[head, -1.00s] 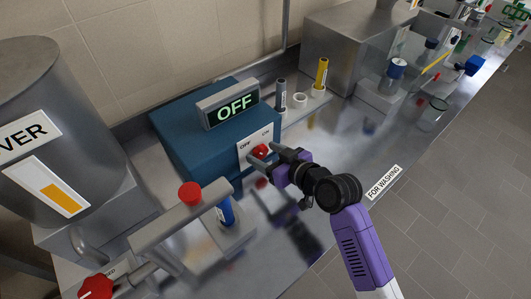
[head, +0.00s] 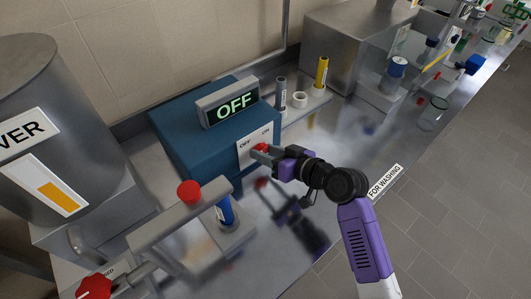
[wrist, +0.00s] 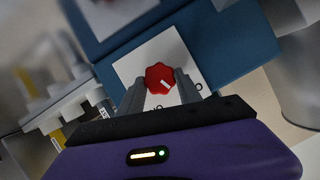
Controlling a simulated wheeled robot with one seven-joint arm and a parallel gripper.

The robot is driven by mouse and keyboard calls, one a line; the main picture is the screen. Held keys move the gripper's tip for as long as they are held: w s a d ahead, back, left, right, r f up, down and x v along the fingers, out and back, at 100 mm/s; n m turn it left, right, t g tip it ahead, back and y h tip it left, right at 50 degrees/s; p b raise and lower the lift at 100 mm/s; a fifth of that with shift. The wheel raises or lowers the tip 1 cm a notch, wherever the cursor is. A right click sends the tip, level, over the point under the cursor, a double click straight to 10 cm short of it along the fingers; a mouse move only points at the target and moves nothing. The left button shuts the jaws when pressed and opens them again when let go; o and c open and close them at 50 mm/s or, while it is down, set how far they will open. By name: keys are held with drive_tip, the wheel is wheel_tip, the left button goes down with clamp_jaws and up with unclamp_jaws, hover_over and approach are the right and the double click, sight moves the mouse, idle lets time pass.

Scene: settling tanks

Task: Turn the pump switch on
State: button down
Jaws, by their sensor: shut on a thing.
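The blue pump box (head: 185,140) stands on the steel bench, and the display (head: 232,106) on top reads OFF. Its white front plate (head: 250,147) carries a red switch knob (head: 262,147) below OFF and ON marks. My gripper (head: 262,153) reaches the plate from the right and is shut on the knob. In the wrist view the knob (wrist: 159,78) sits between the two grey fingers, with a white pointer line on its face. The fingers hide part of the plate lettering there.
A pipe with a red cap (head: 190,191) and a blue-labelled vial (head: 225,212) stand at the front left. A large steel tank (head: 60,90) is at the left. Grey and yellow tubes (head: 321,73) stand behind on the right.

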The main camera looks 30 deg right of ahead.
drive_tip(key=m, duration=0.1)
drive_tip(key=m+y+b, duration=0.2)
drive_tip(key=m, duration=0.1)
drive_tip(key=shift+d+f, duration=0.3)
drive_tip(key=m+y+b, duration=0.1)
drive_tip(key=m, duration=0.1)
drive_tip(key=m+y+b, duration=0.1)
drive_tip(key=m, duration=0.1)
drive_tip(key=shift+f+t+y, duration=0.1)
drive_tip(key=shift+t+y, duration=0.2)
drive_tip(key=shift+t, duration=0.1)
drive_tip(key=c, duration=0.8)
unclamp_jaws()
drive_tip(key=b+v, duration=0.1)
drive_tip(key=v, duration=0.6)
drive_tip(key=shift+s+d+b, duration=0.25)
drive_tip(key=shift+d+b, duration=0.05)
drive_tip(key=shift+b, duration=0.1)
